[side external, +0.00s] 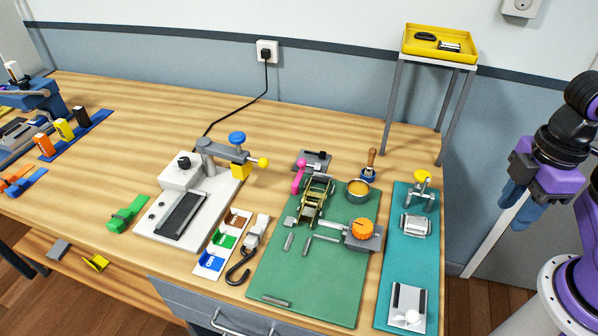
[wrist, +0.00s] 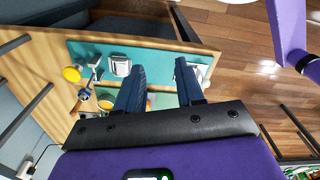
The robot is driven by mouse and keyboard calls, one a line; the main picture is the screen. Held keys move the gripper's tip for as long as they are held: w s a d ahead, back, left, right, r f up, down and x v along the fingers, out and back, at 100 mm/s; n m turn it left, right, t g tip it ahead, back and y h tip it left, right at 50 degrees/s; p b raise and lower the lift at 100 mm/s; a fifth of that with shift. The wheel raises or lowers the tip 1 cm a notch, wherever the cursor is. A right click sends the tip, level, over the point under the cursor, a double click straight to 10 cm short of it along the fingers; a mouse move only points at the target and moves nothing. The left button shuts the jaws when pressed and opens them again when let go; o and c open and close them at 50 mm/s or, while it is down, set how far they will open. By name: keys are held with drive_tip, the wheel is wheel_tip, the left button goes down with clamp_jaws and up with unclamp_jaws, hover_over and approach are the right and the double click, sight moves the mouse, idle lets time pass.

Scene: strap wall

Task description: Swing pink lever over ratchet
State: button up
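The pink lever (side external: 298,181), with a round pink knob at its top, stands up at the upper left of the ratchet (side external: 315,200). The ratchet is a gold-coloured metal frame on the green mat (side external: 300,268). My gripper (side external: 518,211) has dark blue fingers and hangs at the right, beyond the table's right edge, well apart from the lever. In the wrist view my gripper (wrist: 160,66) is open, with a clear gap and nothing between the fingers. I cannot make out the lever or ratchet in the wrist view.
An orange knob (side external: 362,229) on a grey block and a wooden-handled tool (side external: 371,163) stand right of the ratchet. The teal mat (side external: 391,262) carries a yellow-knobbed clamp (side external: 422,177) and metal fixtures. A raised yellow tray (side external: 465,55) stands behind. A black hook (side external: 239,270) lies left.

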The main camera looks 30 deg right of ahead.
drive_tip(key=shift+w+a, duration=0.1)
drive_tip(key=shift+a, duration=0.05)
drive_tip(key=c, duration=0.5)
drive_tip(key=shift+y, duration=0.4)
drive_tip(key=w+a, duration=0.2)
drive_tip(key=w+a+r, duration=0.1)
drive_tip(key=w+a, duration=0.4)
drive_tip(key=w, duration=0.1)
drive_tip(key=shift+w+a+r, duration=0.2)
drive_tip(key=shift+a+r, duration=0.1)
drive_tip(key=shift+a, duration=0.1)
clamp_jaws()
drive_tip(key=w+a+f, duration=0.1)
drive_tip(key=w+a, duration=0.2)
drive_tip(key=w, duration=0.8)
drive_tip(key=w+a+f+m+t+y, duration=0.1)
drive_tip(key=w+a, duration=0.3)
drive_tip(key=w, duration=0.7)
drive_tip(key=w+a+f+t+y, duration=0.1)
drive_tip(key=w+a+f, duration=0.1)
drive_tip(key=w, duration=0.9)
drive_tip(key=shift+w+a+f, duration=0.2)
drive_tip(key=shift+a+f, duration=0.05)
drive_tip(key=shift+a, duration=0.65)
